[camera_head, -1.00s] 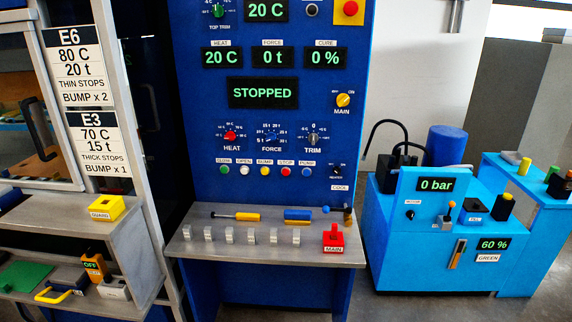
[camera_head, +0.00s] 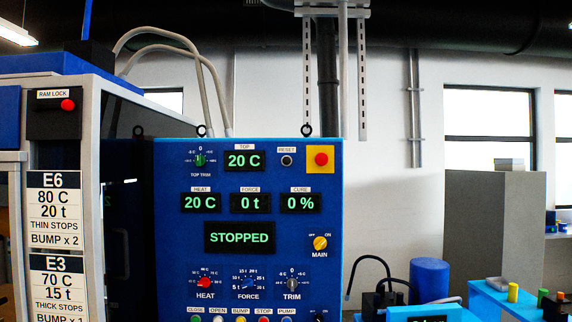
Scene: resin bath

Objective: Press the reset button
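The reset button (camera_head: 287,161) is a small dark round button under a white "RESET" label near the top of the blue control panel (camera_head: 168,262). It sits between the "TOP 20 C" display (camera_head: 244,161) and a red button on a yellow square (camera_head: 321,159). The big display (camera_head: 240,237) reads "STOPPED". My gripper is not in view, and nothing covers the reset button.
Left of the panel stands a grey frame with a red "RAM LOCK" button (camera_head: 67,105) and E6 and E3 signs. Right are a blue cylinder (camera_head: 429,276), a light blue bench (camera_head: 485,296) and a grey block (camera_head: 490,230). Hoses (camera_head: 190,50) arch above.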

